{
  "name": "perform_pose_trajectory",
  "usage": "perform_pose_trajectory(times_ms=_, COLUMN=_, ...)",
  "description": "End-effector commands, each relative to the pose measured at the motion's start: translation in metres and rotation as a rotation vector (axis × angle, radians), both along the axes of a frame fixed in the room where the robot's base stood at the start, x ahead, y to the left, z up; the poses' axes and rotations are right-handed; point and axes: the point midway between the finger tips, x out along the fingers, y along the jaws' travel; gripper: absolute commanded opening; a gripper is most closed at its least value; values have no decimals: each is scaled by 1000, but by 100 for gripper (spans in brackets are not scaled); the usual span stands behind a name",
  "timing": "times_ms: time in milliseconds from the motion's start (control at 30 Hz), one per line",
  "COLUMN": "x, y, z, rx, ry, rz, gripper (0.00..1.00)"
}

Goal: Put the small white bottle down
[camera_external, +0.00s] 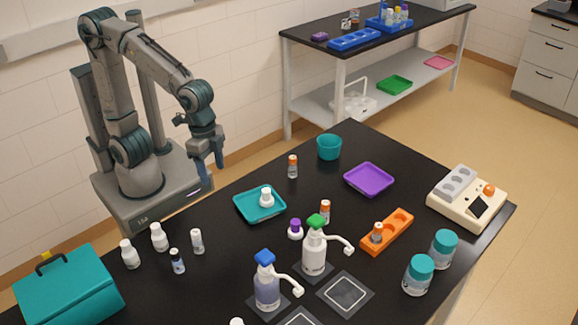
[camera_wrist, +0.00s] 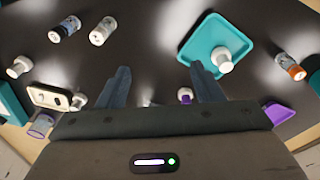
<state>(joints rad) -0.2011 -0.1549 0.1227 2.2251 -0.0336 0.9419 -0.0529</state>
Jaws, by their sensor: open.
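My gripper (camera_external: 209,168) is open and empty, above and beyond the far left edge of the black table. In the wrist view its blue fingers are apart with nothing held between their tips (camera_wrist: 160,68). A small white bottle (camera_external: 266,197) stands upright on a teal tray (camera_external: 243,208). The same bottle (camera_wrist: 223,63) and tray (camera_wrist: 205,40) show at the upper right of the wrist view, to the right of the fingers. Other small white bottles (camera_external: 159,237) stand on the table at the left; I cannot tell which one the task names.
A teal box (camera_external: 72,292) is at the front left. An orange-capped bottle (camera_external: 293,167), a teal cup (camera_external: 329,147) and a purple tray (camera_external: 369,179) are at the back. Pump bottles (camera_external: 314,250) stand in the middle. Bare table lies between the teal tray and the left bottles.

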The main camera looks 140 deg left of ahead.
Motion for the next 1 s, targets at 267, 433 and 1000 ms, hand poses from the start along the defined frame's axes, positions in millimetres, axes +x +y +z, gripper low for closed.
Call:
perform_pose_trajectory(times_ms=267, x=-63, y=-81, z=6, rx=56, ry=-96, rz=-288, gripper=60)
perform_pose_trajectory(times_ms=433, x=-83, y=-97, z=3, rx=77, ry=-122, rz=-368, gripper=60)
perform_pose_trajectory(times_ms=1000, x=-86, y=-100, z=2, rx=82, ry=-125, rz=-382, gripper=65)
